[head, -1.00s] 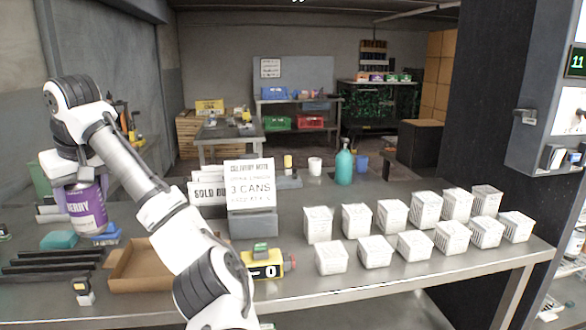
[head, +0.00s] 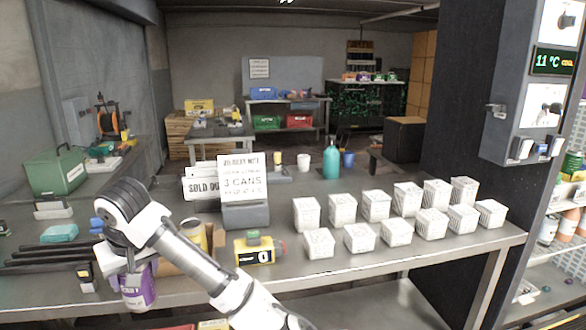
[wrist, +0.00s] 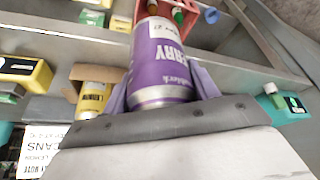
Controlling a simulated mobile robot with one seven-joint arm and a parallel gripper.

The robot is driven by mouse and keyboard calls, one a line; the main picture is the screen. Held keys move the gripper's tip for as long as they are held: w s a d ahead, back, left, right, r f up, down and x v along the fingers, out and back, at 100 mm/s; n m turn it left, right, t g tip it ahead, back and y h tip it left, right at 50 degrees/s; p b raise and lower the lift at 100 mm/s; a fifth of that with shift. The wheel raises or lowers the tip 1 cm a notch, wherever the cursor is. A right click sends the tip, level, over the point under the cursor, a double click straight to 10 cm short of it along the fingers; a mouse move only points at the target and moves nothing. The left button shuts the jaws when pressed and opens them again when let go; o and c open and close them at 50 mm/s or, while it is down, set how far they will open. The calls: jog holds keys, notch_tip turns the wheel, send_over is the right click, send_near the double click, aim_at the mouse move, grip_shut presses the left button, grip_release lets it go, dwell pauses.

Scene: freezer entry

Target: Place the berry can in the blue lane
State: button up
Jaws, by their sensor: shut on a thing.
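The berry can (head: 138,290) is purple with a white label and hangs from my gripper (head: 132,262) at the front left of the head view, in front of the counter's near edge. In the wrist view the can (wrist: 162,65) sits between the two fingers of my gripper (wrist: 160,85), which is shut on it. I cannot pick out a blue lane in either view.
The steel counter (head: 400,262) carries several white cartons (head: 340,208), a yellow device (head: 256,248), a delivery note sign (head: 243,182) and a cardboard box with a yellow can (head: 193,235). Black bars (head: 45,258) lie at left. A dark pillar and shelves (head: 560,255) stand at right.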

jog(key=s+d+f+m+h, duration=0.1)
jog(key=d+f+m, duration=0.2)
jog(key=d+f, duration=0.8)
jog(key=s+d+f+m+h, duration=0.1)
jog(key=d+f+m, duration=0.2)
jog(key=d+f, duration=0.8)
jog(key=s+d+f+m+t+h, duration=0.1)
jog(key=d+f, duration=1)
jog(key=f, duration=1.6)
jog(key=shift+s+m, duration=0.35)
jog(key=shift+m, duration=0.55)
jog(key=shift+a, duration=0.1)
jog(key=shift+w+r, duration=0.15)
jog(key=shift+w, duration=0.05)
